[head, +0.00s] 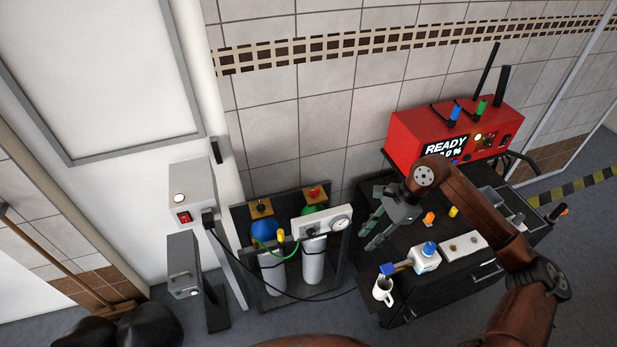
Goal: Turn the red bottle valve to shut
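The red bottle valve (315,192) sits on top of the right-hand gas bottle (313,262), which has a green shoulder and a white body. A white panel with a gauge (340,224) partly hides this bottle. My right gripper (368,230) is to the right of the bottle rack, over the left part of the black cart. Its two fingers point down and left, spread apart with nothing between them. It is apart from the valve. My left gripper is not in view.
A second bottle with a blue shoulder (266,230) stands left in the black rack (235,222). A green hose and a black cable cross its front. The black cart (400,312) carries a white mug (383,290), a blue-capped container (425,259) and a red READY unit (405,137).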

